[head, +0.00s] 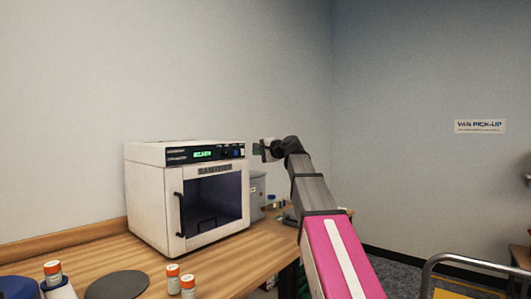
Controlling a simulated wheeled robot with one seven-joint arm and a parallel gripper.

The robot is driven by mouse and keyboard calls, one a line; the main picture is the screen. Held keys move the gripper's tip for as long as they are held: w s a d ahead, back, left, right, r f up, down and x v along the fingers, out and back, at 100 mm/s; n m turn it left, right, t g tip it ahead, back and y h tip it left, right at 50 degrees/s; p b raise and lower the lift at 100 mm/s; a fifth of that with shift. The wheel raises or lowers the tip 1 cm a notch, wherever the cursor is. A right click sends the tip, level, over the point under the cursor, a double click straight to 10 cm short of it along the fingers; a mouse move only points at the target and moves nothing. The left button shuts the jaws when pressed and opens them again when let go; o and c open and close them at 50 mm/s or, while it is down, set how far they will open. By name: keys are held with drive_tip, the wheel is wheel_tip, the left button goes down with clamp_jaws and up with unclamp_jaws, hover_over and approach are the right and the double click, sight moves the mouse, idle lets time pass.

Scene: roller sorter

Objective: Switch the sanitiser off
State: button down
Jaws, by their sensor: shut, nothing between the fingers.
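The sanitiser (155,205) is a white box on the wooden table, with a dark glass door (215,205) and a black handle (180,214) at the door's left. The door looks closed. Its top panel has a lit green display (202,154) and small controls (231,151) at the right end, one of them bluish. My gripper (257,150) is just right of the control panel, at about its height. It is shut and empty. I cannot tell whether it touches the panel. My arm reaches in from the lower right.
Orange-capped bottles (173,279) and a dark round disc (118,285) stand at the table's front. A grey box (257,192) is behind the sanitiser's right side. A wall sign (480,126) reads "VAN PICK-UP". A metal rail (470,262) is at the lower right.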

sight(243, 155)
drive_tip(key=x, duration=0.6)
drive_tip(key=shift+a, duration=0.1)
drive_tip(key=shift+w+a+f, duration=0.25)
drive_tip(key=shift+w+f, duration=0.1)
drive_tip(key=shift+s+d+f, duration=0.1)
drive_tip(key=shift+s, duration=0.05)
drive_tip(key=s+d+f, duration=0.2)
drive_tip(key=s+d, duration=0.8)
idle(0.4)
